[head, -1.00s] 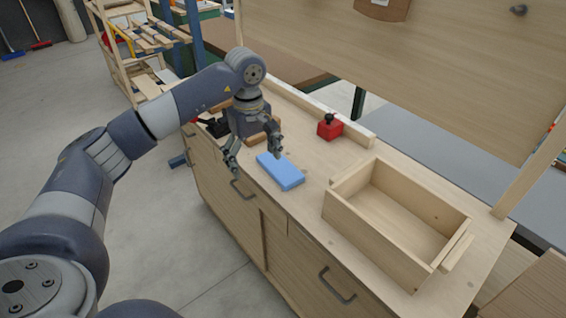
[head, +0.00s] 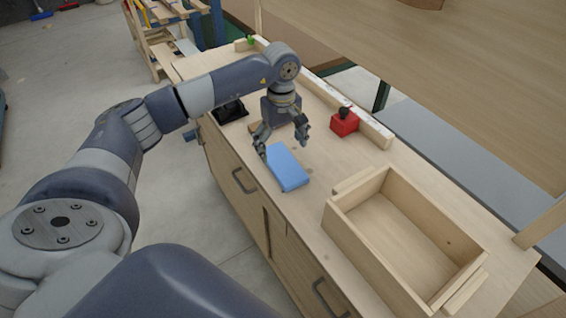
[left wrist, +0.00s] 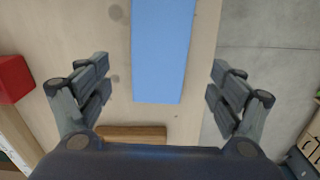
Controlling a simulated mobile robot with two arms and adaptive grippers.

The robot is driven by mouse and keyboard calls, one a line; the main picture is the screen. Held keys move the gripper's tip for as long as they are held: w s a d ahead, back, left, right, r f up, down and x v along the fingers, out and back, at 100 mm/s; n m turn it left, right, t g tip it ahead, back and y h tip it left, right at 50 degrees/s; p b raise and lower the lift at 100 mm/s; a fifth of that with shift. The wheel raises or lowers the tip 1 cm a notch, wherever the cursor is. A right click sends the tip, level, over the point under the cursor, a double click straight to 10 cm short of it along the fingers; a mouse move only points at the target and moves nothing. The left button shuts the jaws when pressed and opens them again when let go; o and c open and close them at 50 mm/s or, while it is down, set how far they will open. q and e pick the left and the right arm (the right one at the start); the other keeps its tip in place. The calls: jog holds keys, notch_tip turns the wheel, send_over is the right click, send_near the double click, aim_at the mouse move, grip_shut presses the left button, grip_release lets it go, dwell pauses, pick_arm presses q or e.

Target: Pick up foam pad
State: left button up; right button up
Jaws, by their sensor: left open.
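The blue foam pad (head: 288,168) lies flat on the wooden workbench top (head: 345,182), near its front edge. My left gripper (head: 282,146) is open and empty, just above the far end of the pad, with its fingers pointing down. In the left wrist view the pad (left wrist: 160,55) runs lengthwise between the two spread fingers of the gripper (left wrist: 160,90), its near end just past the fingertips. Clear gaps show on both sides of the pad. My right gripper is not in view.
An open wooden box (head: 350,228) stands right of the pad. A red block with a black knob (head: 344,122) sits toward the back. A wooden block (left wrist: 130,132) lies beneath the gripper. A dark item (head: 229,110) is at the left end.

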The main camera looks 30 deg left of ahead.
aim_at(281, 160)
pick_arm(q)
jog(key=shift+w+f, duration=0.1)
jog(key=shift+f, duration=0.25)
notch_tip(281, 160, down, 4)
jog(key=shift+w+a+r+p, duration=0.1)
jog(key=shift+a+r+p, duration=0.05)
jog(key=shift+p, duration=0.85)
jog(key=shift+f, duration=0.5)
jog(key=c, duration=1)
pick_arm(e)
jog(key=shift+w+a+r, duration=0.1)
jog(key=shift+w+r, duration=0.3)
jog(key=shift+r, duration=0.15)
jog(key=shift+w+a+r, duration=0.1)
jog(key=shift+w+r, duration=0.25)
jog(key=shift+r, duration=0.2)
